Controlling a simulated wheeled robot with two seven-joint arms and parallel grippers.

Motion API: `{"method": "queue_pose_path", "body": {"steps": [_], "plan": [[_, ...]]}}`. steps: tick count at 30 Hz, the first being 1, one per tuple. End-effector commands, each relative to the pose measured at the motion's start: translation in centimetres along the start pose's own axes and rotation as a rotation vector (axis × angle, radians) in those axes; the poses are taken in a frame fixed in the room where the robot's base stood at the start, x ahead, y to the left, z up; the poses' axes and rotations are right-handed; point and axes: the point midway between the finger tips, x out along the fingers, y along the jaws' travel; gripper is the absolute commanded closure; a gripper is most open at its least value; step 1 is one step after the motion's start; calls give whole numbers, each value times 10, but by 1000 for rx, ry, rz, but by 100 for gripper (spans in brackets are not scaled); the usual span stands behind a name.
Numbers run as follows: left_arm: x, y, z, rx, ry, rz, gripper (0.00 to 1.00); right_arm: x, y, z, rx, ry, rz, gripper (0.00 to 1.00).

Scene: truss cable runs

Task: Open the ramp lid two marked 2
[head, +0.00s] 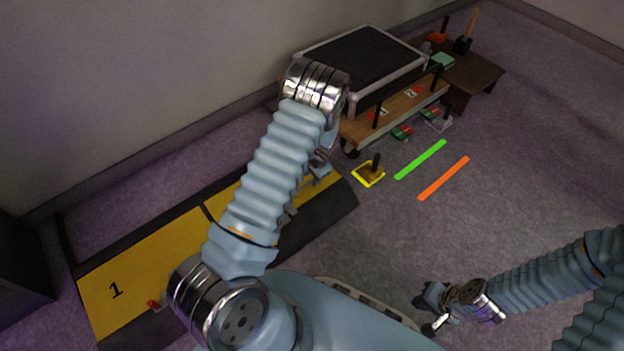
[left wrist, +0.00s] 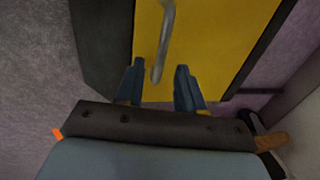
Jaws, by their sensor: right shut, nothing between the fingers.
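The black-edged ramp lies at lower left with yellow lids. The near lid (head: 150,275) is marked 1. The lid beyond the black divider, lid two (head: 226,199), is mostly hidden behind my left arm, and its number does not show. In the left wrist view, a yellow panel (left wrist: 225,40) carries a grey bar handle (left wrist: 164,40). My left gripper (head: 318,172) is low over the far end of the ramp. In the left wrist view its blue fingers (left wrist: 157,78) are apart, with the handle's end between them; contact cannot be told. My right gripper (head: 432,312) is shut and empty, away from the ramp.
A red knob (head: 153,304) is by lid 1. A yellow-framed pad with a peg (head: 369,174), a green strip (head: 420,159) and an orange strip (head: 444,178) lie on the floor.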

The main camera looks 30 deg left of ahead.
Motion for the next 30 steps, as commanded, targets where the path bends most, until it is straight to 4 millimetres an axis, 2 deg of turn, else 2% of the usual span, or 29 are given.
{"method": "queue_pose_path", "body": {"steps": [1,4,13,14,21,30], "plan": [[8,0,1,0,-2,1,62,2,1,0,0,0,0,100],[14,0,0,1,-1,1,62,3,1,0,0,0,0,100],[16,1,0,1,0,1,62,3,1,0,0,1,0,100],[16,1,0,0,0,1,64,3,1,0,0,1,0,100],[16,1,0,0,0,1,100,3,1,0,0,1,0,100],[16,1,0,0,0,1,100,3,1,0,0,1,0,100]]}}
